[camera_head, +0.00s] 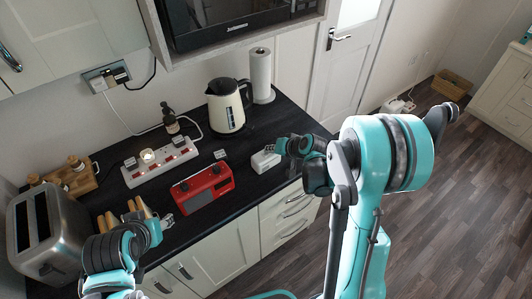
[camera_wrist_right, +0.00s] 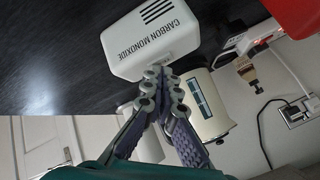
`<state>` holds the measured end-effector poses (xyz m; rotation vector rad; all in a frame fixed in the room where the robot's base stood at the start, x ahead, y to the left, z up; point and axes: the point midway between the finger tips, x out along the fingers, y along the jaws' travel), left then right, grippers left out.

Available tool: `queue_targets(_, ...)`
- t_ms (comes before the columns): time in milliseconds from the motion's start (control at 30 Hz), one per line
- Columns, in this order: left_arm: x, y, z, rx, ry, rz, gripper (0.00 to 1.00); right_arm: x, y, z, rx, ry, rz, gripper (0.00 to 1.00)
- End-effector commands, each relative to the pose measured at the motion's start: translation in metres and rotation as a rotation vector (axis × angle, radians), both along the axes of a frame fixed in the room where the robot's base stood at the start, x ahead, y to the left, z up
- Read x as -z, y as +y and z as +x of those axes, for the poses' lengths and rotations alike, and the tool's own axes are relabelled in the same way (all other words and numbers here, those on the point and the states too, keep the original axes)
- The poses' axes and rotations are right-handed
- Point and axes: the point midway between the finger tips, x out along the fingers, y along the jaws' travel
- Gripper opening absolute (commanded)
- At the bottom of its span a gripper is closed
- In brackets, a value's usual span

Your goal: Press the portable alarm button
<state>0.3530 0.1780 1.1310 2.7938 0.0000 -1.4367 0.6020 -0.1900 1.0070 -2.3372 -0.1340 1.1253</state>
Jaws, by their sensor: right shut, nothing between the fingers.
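The portable alarm (camera_head: 264,161) is a small white box on the dark worktop, right of the red radio. In the right wrist view the alarm (camera_wrist_right: 150,38) shows slots and the words CARBON MONOXIDE. My right gripper (camera_wrist_right: 162,74) is shut and empty, its fingertips at the alarm's narrow face; I cannot tell whether they touch. The fingertips cover part of that face, and I cannot make out the button. In the head view my right gripper (camera_head: 279,147) is beside the alarm's right end. My left gripper (camera_head: 167,219) is near the worktop's front edge, its jaws unclear.
The red radio (camera_head: 203,188) stands left of the alarm. The cream kettle (camera_head: 226,108) and paper roll (camera_head: 260,75) stand behind. A power strip (camera_head: 158,164), wooden rack (camera_head: 72,177) and toaster (camera_head: 45,228) are farther left. Bare worktop lies between kettle and alarm.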

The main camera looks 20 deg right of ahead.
Motion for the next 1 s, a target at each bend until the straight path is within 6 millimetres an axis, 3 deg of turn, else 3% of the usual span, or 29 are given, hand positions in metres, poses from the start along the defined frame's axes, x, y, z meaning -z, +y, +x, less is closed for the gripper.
queue_targets(533,-0.006,0.000,0.000,0.000,0.000,0.000,0.44,-0.011,0.000,0.000,0.000,0.000,0.000,0.00)
queue_targets(1000,-0.038,0.000,0.000,0.000,0.000,0.000,0.44,-0.059,0.000,0.000,0.000,0.000,0.000,0.00)
